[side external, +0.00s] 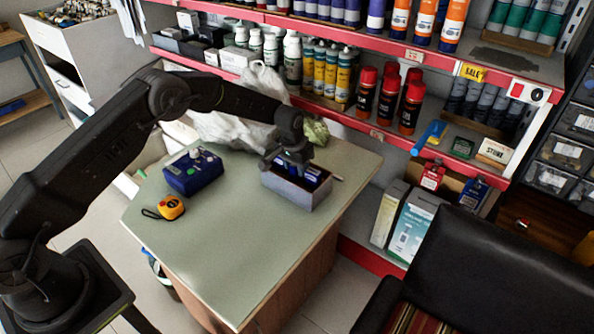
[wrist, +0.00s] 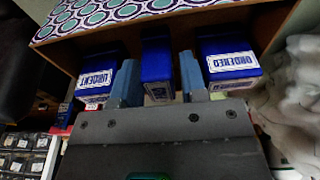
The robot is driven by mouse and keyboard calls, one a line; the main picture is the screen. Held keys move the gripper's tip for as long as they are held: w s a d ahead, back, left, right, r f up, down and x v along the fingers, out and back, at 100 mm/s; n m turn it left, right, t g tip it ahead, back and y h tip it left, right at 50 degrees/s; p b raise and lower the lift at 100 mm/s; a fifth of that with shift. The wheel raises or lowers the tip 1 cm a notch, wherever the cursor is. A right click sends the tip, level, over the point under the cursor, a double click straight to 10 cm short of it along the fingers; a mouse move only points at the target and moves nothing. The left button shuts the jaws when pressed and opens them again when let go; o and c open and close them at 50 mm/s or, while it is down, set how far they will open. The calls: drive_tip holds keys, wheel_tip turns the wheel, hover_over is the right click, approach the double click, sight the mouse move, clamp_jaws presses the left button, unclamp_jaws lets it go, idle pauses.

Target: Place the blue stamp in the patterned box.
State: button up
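The patterned box (side external: 294,196) stands at the right side of the green-grey table. Its white, purple and teal patterned face (wrist: 130,15) shows in the wrist view. Blue stamps are at the box: one with an upside-down "URGENT" label (wrist: 97,72), one with an "ORDERED" label (wrist: 228,62), and a middle blue stamp (wrist: 157,62) whose label is mostly hidden. My gripper (wrist: 160,75) is lowered at the box, with one finger on each side of the middle stamp. I cannot tell whether the fingers touch it.
A blue case with knobs (side external: 194,172) and a yellow tape measure (side external: 170,207) lie on the table left of the box. A crumpled plastic bag (side external: 235,128) is behind. Shelves of bottles stand beyond. The table's front (side external: 220,260) is clear.

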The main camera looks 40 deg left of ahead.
drive_tip(key=r, duration=0.3)
drive_tip(key=s+r, duration=0.1)
drive_tip(key=r, duration=0.6)
drive_tip(key=shift+s+r, duration=0.25)
drive_tip(key=shift+s, duration=0.05)
wheel_tip(320, 180, up, 12)
drive_tip(key=t, duration=0.1)
hover_over(293, 166)
drive_tip(key=s, duration=0.7)
drive_tip(key=s+r+t, duration=0.1)
drive_tip(key=s+r, duration=0.6)
drive_tip(key=s, duration=0.3)
drive_tip(key=s+t, duration=0.1)
drive_tip(key=s, duration=2)
drive_tip(key=shift+a+r+t, duration=0.2)
drive_tip(key=shift+a+t, duration=0.15)
drive_tip(key=shift+t, duration=0.05)
